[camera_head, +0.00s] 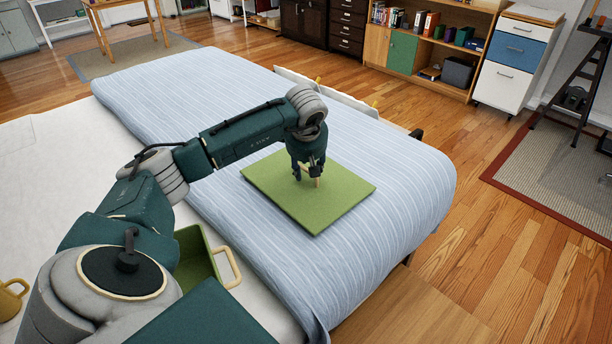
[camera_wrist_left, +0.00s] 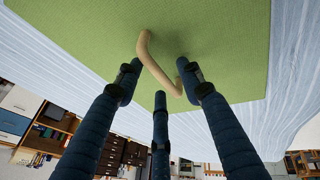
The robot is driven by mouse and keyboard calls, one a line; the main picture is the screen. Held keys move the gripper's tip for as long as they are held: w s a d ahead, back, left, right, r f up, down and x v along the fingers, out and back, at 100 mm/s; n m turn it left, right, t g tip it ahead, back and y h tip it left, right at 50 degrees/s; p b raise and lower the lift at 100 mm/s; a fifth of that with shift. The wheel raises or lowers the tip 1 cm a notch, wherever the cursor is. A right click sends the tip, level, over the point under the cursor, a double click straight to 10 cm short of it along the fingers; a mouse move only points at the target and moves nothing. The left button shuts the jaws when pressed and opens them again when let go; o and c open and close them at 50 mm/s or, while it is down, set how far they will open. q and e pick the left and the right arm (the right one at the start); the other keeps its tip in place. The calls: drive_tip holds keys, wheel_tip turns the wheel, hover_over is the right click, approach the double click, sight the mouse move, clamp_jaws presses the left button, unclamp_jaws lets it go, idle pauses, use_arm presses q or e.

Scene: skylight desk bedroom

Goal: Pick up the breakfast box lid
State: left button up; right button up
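The breakfast box lid (camera_head: 330,205) is a flat green panel lying on the striped blue bedcover. Its beige bar handle (camera_wrist_left: 160,70) stands up from the middle and shows in the left wrist view. My left gripper (camera_head: 307,173) is right over the handle, pointing down. In the left wrist view its fingers (camera_wrist_left: 160,85) are spread, with the handle between them and gaps visible, so it is open. The lid rests flat on the bed. The green box (camera_head: 190,240) with a beige side handle stands at lower left, partly hidden by my arm. My right gripper is not in view.
The bed has a striped blue cover (camera_head: 190,90) and a white sheet (camera_head: 50,170). A yellow mug (camera_head: 12,298) is at the left edge. Shelves (camera_head: 440,50) and a white-and-blue drawer unit (camera_head: 515,60) stand beyond the bed. Wooden floor (camera_head: 470,220) is open at right.

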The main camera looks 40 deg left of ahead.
use_arm(q)
drive_tip(key=shift+r, duration=0.1)
clamp_jaws()
drive_tip(key=shift+r, duration=0.1)
idle(0.3)
